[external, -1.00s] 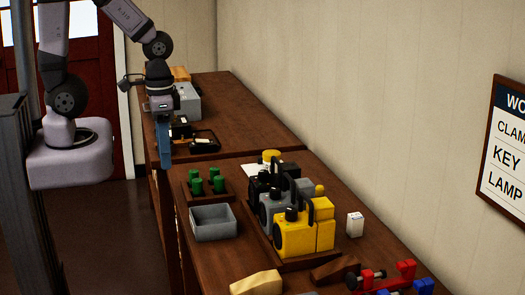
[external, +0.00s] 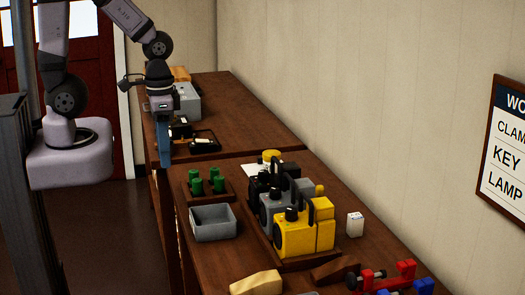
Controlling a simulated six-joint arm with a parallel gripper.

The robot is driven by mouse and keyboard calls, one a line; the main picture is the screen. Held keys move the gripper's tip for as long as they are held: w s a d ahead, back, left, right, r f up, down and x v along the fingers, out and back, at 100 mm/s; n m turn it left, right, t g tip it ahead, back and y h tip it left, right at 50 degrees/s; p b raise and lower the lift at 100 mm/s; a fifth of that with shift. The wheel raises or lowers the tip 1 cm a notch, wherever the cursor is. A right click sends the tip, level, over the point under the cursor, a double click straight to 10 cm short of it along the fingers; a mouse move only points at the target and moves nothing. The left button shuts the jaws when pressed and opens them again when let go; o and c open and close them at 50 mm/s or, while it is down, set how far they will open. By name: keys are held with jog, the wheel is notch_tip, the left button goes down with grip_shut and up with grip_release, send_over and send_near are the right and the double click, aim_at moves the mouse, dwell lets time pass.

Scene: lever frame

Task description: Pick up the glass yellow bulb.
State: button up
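A small rounded yellow piece (external: 319,190) shows behind the yellow and grey boxed devices on the bench; it may be the glass yellow bulb, but it is too small to tell. My gripper (external: 165,158) points down at the left edge of the bench, well to the left of that piece and apart from it. Its blue fingers overlap in this view, so I cannot tell whether they are open or shut. I see nothing hanging from them.
A yellow device (external: 295,238), a grey device (external: 270,207) and a black one stand in a row on a wooden tray. A grey bin (external: 212,222) and green cylinders (external: 196,186) lie left of them. A white box (external: 355,224) stands right. The far bench is partly clear.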

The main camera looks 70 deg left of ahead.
jog(key=shift+r, duration=0.1)
notch_tip(320, 180, up, 5)
jog(key=w+a+f+n+t+h+b, duration=0.1)
jog(key=w+n+t+h+b, duration=0.15)
jog(key=w+n+b, duration=0.75)
jog(key=w+a+f+n+t+h+b, duration=0.15)
jog(key=w+n+h+b, duration=0.35)
jog(key=w, duration=1)
jog(key=w+a+r+n+t+h+b, duration=0.25)
jog(key=w+a+n+t+b, duration=0.35)
jog(key=w+a+n+b, duration=0.65)
jog(key=p, duration=0.2)
send_near(318, 186)
jog(key=shift+w+d+m, duration=0.2)
jog(key=shift+d+m, duration=0.05)
jog(key=shift+d, duration=0.1)
jog(key=shift+p+x, duration=1.15)
jog(key=shift+x, duration=2.5)
jog(key=shift+a+f, duration=0.1)
jog(key=shift+f, duration=0.05)
